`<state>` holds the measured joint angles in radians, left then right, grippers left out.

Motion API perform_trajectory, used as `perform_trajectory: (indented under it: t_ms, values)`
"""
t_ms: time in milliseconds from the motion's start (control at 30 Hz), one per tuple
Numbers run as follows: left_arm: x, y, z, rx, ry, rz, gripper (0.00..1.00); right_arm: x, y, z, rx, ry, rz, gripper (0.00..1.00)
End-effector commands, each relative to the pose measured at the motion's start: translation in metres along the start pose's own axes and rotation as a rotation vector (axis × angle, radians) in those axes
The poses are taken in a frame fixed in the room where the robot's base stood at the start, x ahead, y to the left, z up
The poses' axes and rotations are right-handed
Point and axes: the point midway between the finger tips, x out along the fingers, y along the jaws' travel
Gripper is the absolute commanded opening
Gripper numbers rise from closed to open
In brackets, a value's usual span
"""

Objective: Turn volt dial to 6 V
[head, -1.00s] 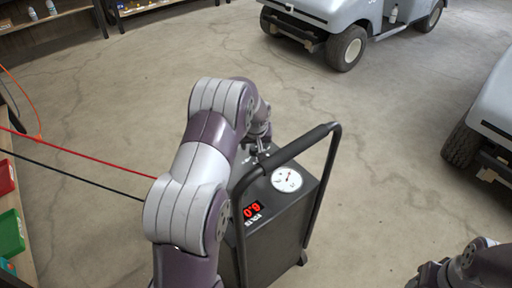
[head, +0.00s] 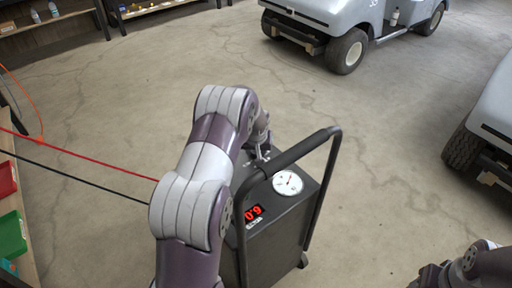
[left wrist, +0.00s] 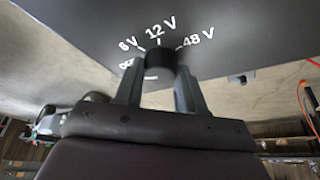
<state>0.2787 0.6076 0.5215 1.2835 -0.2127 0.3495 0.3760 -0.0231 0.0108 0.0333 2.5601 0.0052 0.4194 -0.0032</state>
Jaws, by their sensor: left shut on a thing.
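The volt dial (left wrist: 160,62) is a small black knob on the dark panel of the charger box (head: 276,228). The labels 6 V, 12 V and 48 V arc around it in the left wrist view, with another partly hidden at lower left. My left gripper (left wrist: 159,80) is shut on the knob, one finger on each side. In the head view the left gripper (head: 258,153) is at the box's far edge. The knob's pointer mark cannot be made out. Only part of my right arm shows at the lower right; its fingers do not.
The box has a black tubular handle (head: 329,190), a round white gauge (head: 288,182) and a red digital display (head: 253,213), seen upside down. Red and black cables (head: 85,157) run left. Grey carts (head: 330,18) stand at the back and right. Open concrete floor lies between.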

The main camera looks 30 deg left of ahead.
Motion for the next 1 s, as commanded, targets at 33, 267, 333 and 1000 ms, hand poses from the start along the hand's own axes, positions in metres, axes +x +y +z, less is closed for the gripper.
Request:
perform_trajectory:
  t_ms: [33,267,333,1000]
  values:
    - [-0.005,-0.001,-0.002,0.018,-0.002,0.008,0.09,-0.011,0.0,-0.001,0.0,0.0,0.0,0.57]
    - [-0.003,-0.002,-0.001,0.17,-0.002,0.073,0.09,-0.031,0.0,-0.004,0.0,0.0,0.0,0.57]
    - [0.001,-0.003,0.0,0.226,0.0,0.097,0.09,-0.026,0.0,-0.003,0.0,0.0,0.0,0.57]
    - [0.004,-0.004,-0.001,0.683,0.001,0.284,0.09,0.053,0.0,0.006,0.0,0.0,0.0,0.57]
